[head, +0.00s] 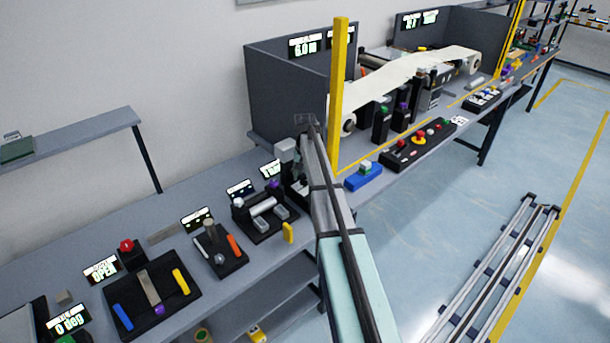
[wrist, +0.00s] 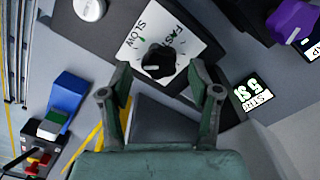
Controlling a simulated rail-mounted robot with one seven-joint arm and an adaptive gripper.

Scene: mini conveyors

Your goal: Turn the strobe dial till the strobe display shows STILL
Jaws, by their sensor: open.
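The strobe dial (wrist: 158,62) is a black knob with a pointer, on a white plate (wrist: 138,38) marked SLOW and FAST in the wrist view. My gripper (wrist: 160,80) is open, with one finger on each side of the knob's near edge. I cannot tell how far above the dial the fingertips are, and no contact shows. A small lit display (wrist: 253,95) sits right of the dial, turned in this view; its reading is not clear to me. In the head view my arm hides the dial.
A white round knob (wrist: 89,9) and a purple knob (wrist: 292,20) stand near the dial. A blue block (wrist: 68,92) lies to the left. In the head view a yellow post (head: 340,95) and a dark panel (head: 285,85) rise close to my arm's end.

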